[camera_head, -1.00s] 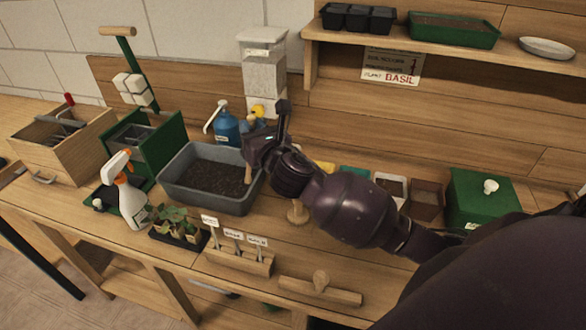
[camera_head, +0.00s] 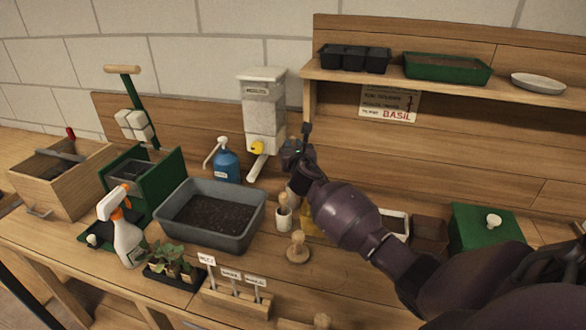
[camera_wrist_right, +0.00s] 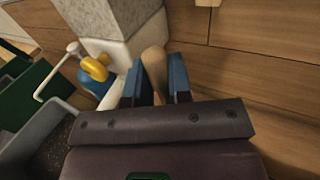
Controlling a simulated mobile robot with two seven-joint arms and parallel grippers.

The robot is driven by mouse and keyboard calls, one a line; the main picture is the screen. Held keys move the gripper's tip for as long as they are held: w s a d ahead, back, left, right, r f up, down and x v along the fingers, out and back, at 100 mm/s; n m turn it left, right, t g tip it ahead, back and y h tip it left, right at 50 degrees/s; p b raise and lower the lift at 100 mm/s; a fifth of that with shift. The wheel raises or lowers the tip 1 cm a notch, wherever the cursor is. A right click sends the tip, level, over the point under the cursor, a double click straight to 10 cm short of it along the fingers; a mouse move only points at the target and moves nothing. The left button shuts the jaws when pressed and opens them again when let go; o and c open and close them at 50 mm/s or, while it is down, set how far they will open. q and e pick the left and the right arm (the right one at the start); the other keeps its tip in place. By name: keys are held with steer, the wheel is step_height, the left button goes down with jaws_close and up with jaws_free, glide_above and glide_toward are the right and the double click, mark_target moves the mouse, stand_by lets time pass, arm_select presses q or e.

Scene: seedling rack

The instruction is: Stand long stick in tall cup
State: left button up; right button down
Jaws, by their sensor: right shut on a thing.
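My right gripper (camera_head: 297,150) is shut on a wooden stick. In the right wrist view the stick's rounded wooden end (camera_wrist_right: 154,66) shows between the two fingers (camera_wrist_right: 156,82). In the head view the gripper is above the bench, right of the white dispenser, and mostly hides the stick. A small pale cup (camera_head: 284,220) with a wooden-topped piece in it stands below the gripper. A second pale shape (camera_head: 296,187) lies just under the gripper, partly hidden by my arm; I cannot tell whether it is the tall cup. My left gripper is not in view.
The grey soil tub (camera_head: 254,230) is left of the cup, and a wooden knobbed tool (camera_head: 298,250) stands in front. The dispenser (camera_head: 262,105) and blue bottle (camera_head: 226,165) are behind. A shelf (camera_head: 440,84) is at upper right; a green box (camera_head: 478,235) stands right.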

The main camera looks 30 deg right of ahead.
steer(key=shift+f, duration=0.55)
steer(key=shift+f+b, duration=0.65)
steer(key=shift+f, duration=1.15)
steer(key=c, duration=1)
jaws_free()
steer(key=shift+c, duration=0.2)
steer(key=p+v, duration=0.1)
steer(key=v, duration=1.1)
